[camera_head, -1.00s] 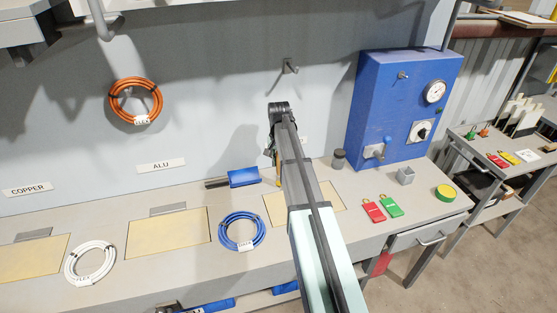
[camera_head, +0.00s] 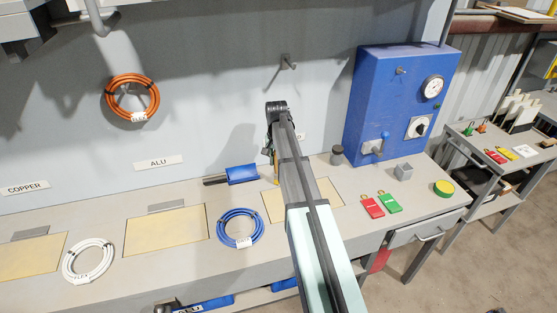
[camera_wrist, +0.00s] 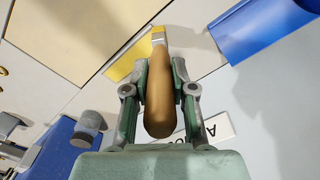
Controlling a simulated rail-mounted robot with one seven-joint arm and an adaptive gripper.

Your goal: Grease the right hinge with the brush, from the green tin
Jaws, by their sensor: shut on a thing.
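My gripper (camera_wrist: 160,95) is shut on a brush (camera_wrist: 159,88) with a brown wooden handle, a metal collar and a pale tip pointing to the top of the wrist view. In the head view my gripper (camera_head: 274,150) is above the bench's back edge, left of the blue cabinet, and the brush (camera_head: 276,174) hangs down from it. A low round green tin (camera_head: 443,188) with a yellow top sits on the bench at the right, well apart from the brush. I cannot pick out the right hinge; my arm covers part of the right yellow panel (camera_head: 328,190).
A blue cabinet (camera_head: 390,100) with gauge and knobs stands behind the bench's right end. A blue cable coil (camera_head: 240,228) lies left of my arm.

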